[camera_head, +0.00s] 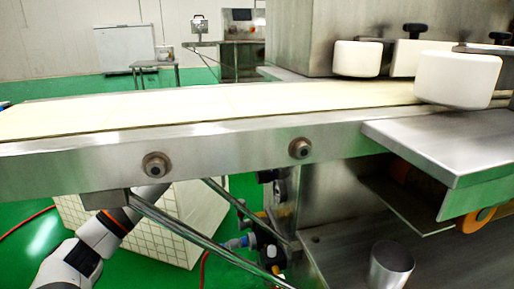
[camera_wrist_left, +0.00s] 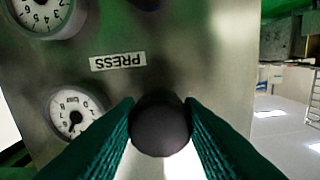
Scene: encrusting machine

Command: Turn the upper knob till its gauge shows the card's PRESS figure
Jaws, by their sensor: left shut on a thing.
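In the left wrist view a round black knob (camera_wrist_left: 160,128) stands on a metal panel. My left gripper (camera_wrist_left: 160,108) is shut on it, with one dark green finger on each side. A white round gauge (camera_wrist_left: 85,103) sits left of the knob; its figures appear upside down and its exact reading is too small to tell. A PRESS label (camera_wrist_left: 117,61), also upside down, is above. In the head view my left arm reaches under the conveyor, which hides its gripper. I see no card and no right gripper.
A second gauge (camera_wrist_left: 45,14) and part of another dark knob (camera_wrist_left: 148,3) are at the wrist view's top edge. In the head view the conveyor (camera_head: 226,135) crosses the front. White blocks (camera_head: 457,80) sit at its right. A metal cup (camera_head: 390,266) stands at the bottom right.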

